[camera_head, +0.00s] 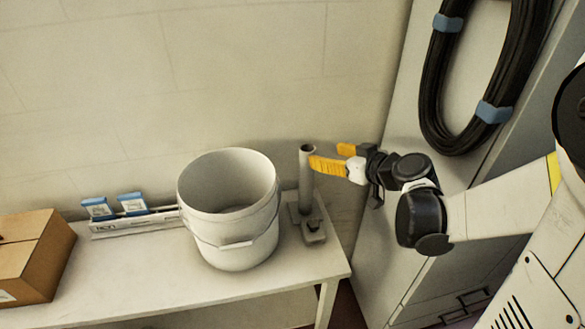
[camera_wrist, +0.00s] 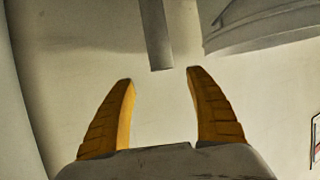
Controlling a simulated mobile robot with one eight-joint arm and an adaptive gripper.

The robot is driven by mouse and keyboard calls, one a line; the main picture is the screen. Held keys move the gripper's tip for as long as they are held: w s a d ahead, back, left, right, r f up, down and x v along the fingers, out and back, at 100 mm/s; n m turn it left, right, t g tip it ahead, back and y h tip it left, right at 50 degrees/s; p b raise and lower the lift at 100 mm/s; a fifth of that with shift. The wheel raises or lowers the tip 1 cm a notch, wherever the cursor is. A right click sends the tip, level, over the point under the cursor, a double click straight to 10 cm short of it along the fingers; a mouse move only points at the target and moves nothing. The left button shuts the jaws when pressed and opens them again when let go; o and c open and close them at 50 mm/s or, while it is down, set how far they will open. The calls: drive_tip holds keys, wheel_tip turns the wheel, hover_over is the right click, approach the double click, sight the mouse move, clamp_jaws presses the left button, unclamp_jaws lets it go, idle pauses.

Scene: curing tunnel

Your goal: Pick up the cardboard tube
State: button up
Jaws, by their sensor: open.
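The cardboard tube (camera_head: 305,172) looks grey and stands upright near the right end of the white table, just right of the bucket. Its round open top shows in the head view. In the wrist view the tube (camera_wrist: 156,35) comes down from the top edge, and its end lies just beyond the gap between my fingertips. My gripper (camera_head: 325,154) has yellow fingers and is open and empty. It is at the height of the tube's upper part, close to its right side. In the head view one finger overlaps the tube's edge; I cannot tell whether they touch.
A white bucket (camera_head: 228,240) stands close left of the tube. A small grey object with a dark knob (camera_head: 313,232) sits at the tube's foot. Further left are a long box with blue-and-white packets (camera_head: 133,203) and a cardboard box (camera_head: 30,262). A cabinet with coiled black cable (camera_head: 432,95) stands right.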

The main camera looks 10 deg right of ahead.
sight(312, 154)
drive_tip(key=b+x, duration=0.1)
drive_tip(key=x, duration=0.3)
drive_tip(key=shift+f, duration=0.2)
drive_tip(key=shift+w+a+f+b, duration=0.25)
drive_tip(key=shift+w+f+b, duration=0.1)
drive_tip(key=shift+w+b, duration=0.1)
drive_tip(key=b+x, duration=0.1)
drive_tip(key=x, duration=0.3)
drive_tip(key=shift+s+a+f+b, duration=0.1)
drive_tip(key=shift+a+b, duration=0.05)
drive_tip(key=shift+b, duration=0.15)
drive_tip(key=shift+s, duration=0.1)
drive_tip(key=shift+c, duration=0.4)
drive_tip(key=c, duration=1.2)
